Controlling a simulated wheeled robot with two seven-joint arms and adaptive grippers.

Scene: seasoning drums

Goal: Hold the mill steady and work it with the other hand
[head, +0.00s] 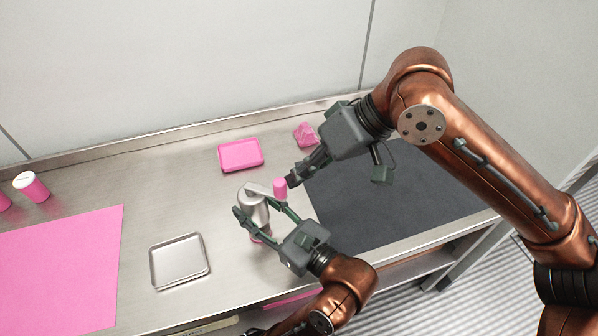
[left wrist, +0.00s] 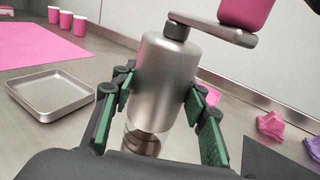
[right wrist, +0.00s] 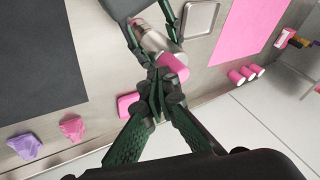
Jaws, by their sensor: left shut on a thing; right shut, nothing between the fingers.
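The mill is a silver cylinder (head: 252,212) with a crank arm on top and a clear lower part. It stands about upright near the table's front. My left gripper (head: 258,218) is shut around its body, one finger on each side; the grip also shows in the left wrist view (left wrist: 160,92). The crank ends in a pink knob (head: 280,188), which points right in the head view. My right gripper (head: 293,181) is shut and empty, close beside the knob. In the right wrist view the knob (right wrist: 173,68) is beside the fingertips; I cannot tell whether they touch.
A metal tray (head: 180,262) and a pink mat (head: 60,265) lie left of the mill. Pink cups (head: 34,188) stand at far left. A pink box (head: 240,155) and a pink faceted lump (head: 305,135) are behind. A dark mat (head: 400,200) lies right.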

